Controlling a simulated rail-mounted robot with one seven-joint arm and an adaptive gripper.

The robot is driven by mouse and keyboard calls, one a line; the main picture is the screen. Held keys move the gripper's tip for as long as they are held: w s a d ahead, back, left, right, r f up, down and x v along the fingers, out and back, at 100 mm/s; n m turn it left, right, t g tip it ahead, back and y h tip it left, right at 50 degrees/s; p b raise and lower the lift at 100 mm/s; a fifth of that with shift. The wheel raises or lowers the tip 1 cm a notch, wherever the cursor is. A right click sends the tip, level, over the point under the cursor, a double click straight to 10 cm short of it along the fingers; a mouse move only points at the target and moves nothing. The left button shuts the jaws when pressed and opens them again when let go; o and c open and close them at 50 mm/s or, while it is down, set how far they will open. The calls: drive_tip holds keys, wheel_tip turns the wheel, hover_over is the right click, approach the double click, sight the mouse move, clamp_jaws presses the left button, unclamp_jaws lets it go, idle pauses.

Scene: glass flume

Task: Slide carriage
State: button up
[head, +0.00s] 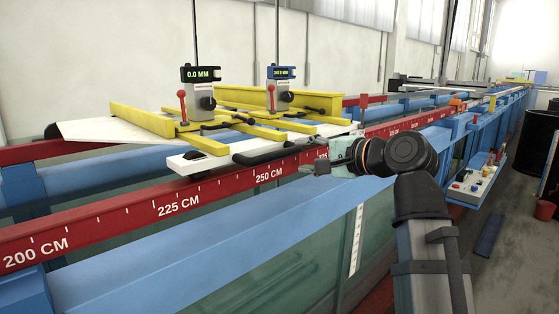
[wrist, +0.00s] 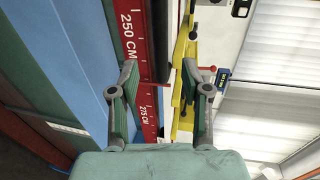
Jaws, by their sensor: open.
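The carriage (head: 222,152) is a white board with yellow beams (head: 145,119) across the flume. It sits by the near red rail, around the 225 to 275 cm marks. A black bar handle (head: 272,154) runs along its near side; a dark bar (wrist: 160,40) also shows in the wrist view. Two gauges with displays stand on it, a black one (head: 201,74) reading 0.0 MM and a blue one (head: 281,72). My gripper (head: 312,168) is open and empty near the handle's right end. In the wrist view its fingers (wrist: 159,78) are apart; contact with the handle cannot be told.
The red scale rail (head: 120,218) carries cm marks along the blue flume frame (head: 150,255) and glass wall. A control panel (head: 478,178) with several knobs is at right. The rail left of the carriage is clear.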

sight(283, 155)
drive_tip(key=p+x, duration=0.2)
drive_tip(key=x, duration=0.7)
drive_tip(key=shift+r, duration=0.1)
clamp_jaws()
